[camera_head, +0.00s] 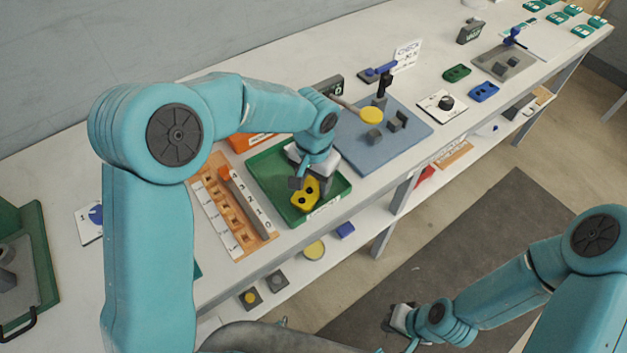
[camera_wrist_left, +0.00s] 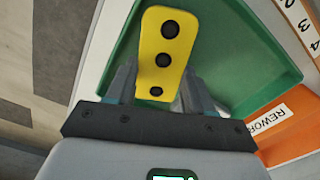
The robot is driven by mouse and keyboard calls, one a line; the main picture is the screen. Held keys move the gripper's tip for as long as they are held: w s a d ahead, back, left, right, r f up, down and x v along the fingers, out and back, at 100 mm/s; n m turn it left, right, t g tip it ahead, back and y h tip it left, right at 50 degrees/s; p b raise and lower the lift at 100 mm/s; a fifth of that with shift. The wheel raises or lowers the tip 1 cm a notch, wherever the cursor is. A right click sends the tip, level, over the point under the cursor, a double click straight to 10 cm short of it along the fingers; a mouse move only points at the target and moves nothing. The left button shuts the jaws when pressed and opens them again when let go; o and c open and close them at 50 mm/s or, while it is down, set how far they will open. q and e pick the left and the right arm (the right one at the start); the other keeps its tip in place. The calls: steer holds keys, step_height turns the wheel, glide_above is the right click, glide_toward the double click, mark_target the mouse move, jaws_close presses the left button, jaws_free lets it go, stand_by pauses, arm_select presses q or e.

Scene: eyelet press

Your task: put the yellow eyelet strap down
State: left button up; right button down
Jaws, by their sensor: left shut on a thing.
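The yellow eyelet strap (camera_head: 306,194) has dark holes along it and is held by my left gripper (camera_head: 308,184) over the green tray (camera_head: 270,163). In the left wrist view the strap (camera_wrist_left: 164,55) stands out between the two fingers of my left gripper (camera_wrist_left: 162,90), which are shut on it. The tray (camera_wrist_left: 225,60) lies behind the strap there, with bare green floor. I cannot tell whether the strap touches the tray. My right gripper (camera_head: 400,325) hangs low at the bottom, over the dark floor mat; its fingers are too small to read.
A numbered wooden rack (camera_head: 232,205) stands left of the tray. An orange bin marked REWORK (camera_wrist_left: 290,125) is beside the tray. A blue-grey mat (camera_head: 375,155) with small grey blocks and a yellow disc lies to the right. A lower shelf (camera_head: 300,270) runs below the table edge.

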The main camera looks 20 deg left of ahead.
mark_target(313, 185)
arm_select(q)
steer(key=shift+f, duration=0.4)
steer(key=shift+f, duration=0.1)
steer(key=o, duration=1)
step_height(313, 185, up, 12)
steer(key=shift+r, duration=0.2)
